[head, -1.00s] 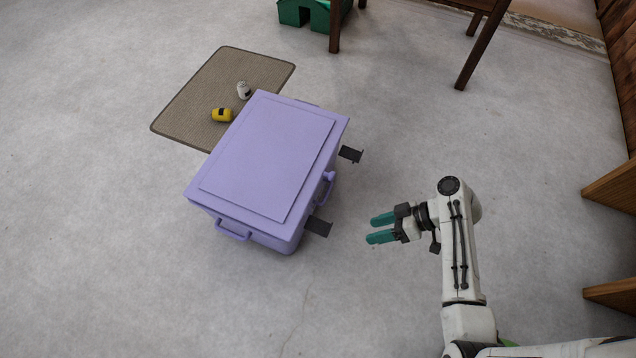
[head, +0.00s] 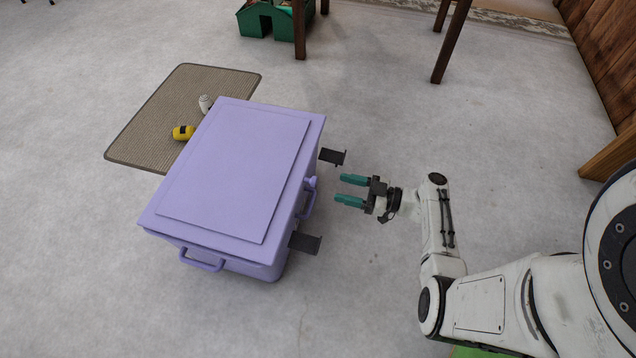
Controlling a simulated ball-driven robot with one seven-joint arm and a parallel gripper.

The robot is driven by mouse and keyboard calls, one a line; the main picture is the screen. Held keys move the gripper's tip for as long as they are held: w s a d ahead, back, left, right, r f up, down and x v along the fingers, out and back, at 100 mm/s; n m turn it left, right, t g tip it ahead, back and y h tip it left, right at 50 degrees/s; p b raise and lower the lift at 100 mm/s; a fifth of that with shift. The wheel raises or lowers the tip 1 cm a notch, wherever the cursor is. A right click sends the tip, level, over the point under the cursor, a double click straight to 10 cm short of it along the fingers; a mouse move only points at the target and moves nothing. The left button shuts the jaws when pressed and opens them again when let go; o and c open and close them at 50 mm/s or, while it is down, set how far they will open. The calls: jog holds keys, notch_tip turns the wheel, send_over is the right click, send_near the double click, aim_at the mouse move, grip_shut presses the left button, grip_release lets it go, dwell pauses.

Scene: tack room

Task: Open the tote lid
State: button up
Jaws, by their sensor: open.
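The purple tote (head: 268,262) stands on the floor left of centre in the head view. Its lid (head: 236,165) lies flat and shut on top. A purple handle (head: 308,200) is on its right side, and another handle (head: 202,262) is on its front side. Two dark flat brackets, a far one (head: 333,156) and a near one (head: 305,243), stick out from its right side. My gripper (head: 342,189) is open and empty. Its teal fingers point left toward the right-side handle, a short gap away from it.
A brown mat (head: 165,105) lies behind and left of the tote, with a yellow item (head: 183,132) and a white item (head: 205,103) by the tote. A green box (head: 268,22) and wooden legs (head: 453,40) stand at the back. The floor at left is clear.

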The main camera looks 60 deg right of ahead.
jog(key=b+x, duration=0.1)
jog(key=x, duration=0.6)
jog(key=shift+w, duration=0.35)
jog(key=shift+a, duration=0.1)
grip_shut()
